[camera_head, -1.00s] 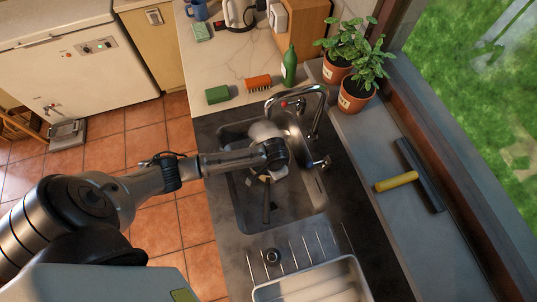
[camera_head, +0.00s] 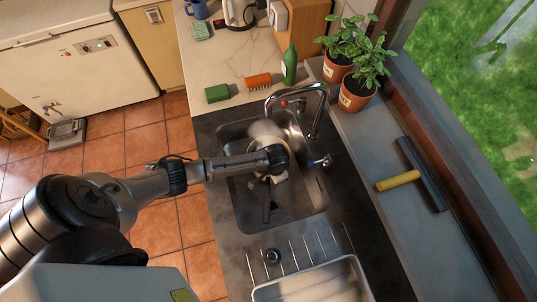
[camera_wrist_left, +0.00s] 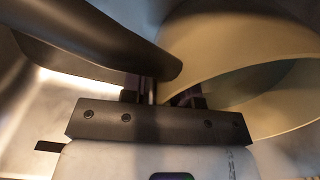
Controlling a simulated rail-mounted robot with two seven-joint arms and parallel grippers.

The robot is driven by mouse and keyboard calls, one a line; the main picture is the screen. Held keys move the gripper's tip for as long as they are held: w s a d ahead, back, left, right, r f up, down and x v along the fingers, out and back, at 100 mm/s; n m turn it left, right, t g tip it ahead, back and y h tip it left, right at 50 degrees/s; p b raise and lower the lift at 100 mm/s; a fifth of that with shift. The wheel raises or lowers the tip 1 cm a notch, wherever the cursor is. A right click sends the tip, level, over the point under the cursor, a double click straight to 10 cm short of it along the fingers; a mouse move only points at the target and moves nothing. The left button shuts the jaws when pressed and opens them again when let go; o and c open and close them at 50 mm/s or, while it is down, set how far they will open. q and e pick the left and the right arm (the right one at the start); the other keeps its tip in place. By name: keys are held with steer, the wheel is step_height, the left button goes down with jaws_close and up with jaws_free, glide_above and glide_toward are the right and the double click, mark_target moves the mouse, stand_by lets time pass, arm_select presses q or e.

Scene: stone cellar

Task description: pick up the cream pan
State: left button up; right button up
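The cream pan (camera_wrist_left: 215,45) fills the right of the left wrist view, its curved wall and rim close to my gripper. A dark bar that looks like its handle crosses the upper left there; a dark handle (camera_head: 266,208) also shows in the sink in the head view. My arm hides most of the pan in the head view. My left gripper (camera_wrist_left: 165,92) is down in the sink, at the pan beside the dark bar. Its fingertips are hidden behind bar and pan, so I cannot tell whether it is open or shut. My right gripper is not in view.
The sink (camera_head: 302,215) has a curved tap (camera_head: 318,112) at its far right. Potted plants (camera_head: 357,92) and a squeegee (camera_head: 420,175) are on the sill. A white tray (camera_head: 345,265) lies in front.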

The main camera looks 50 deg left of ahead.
arm_select(q)
jaws_close()
steer(key=shift+r, duration=0.15)
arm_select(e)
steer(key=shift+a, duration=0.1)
arm_select(q)
steer(key=shift+r, duration=0.3)
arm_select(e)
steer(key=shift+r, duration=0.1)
arm_select(q)
steer(key=shift+r+p, duration=0.8)
steer(key=shift+r, duration=3.85)
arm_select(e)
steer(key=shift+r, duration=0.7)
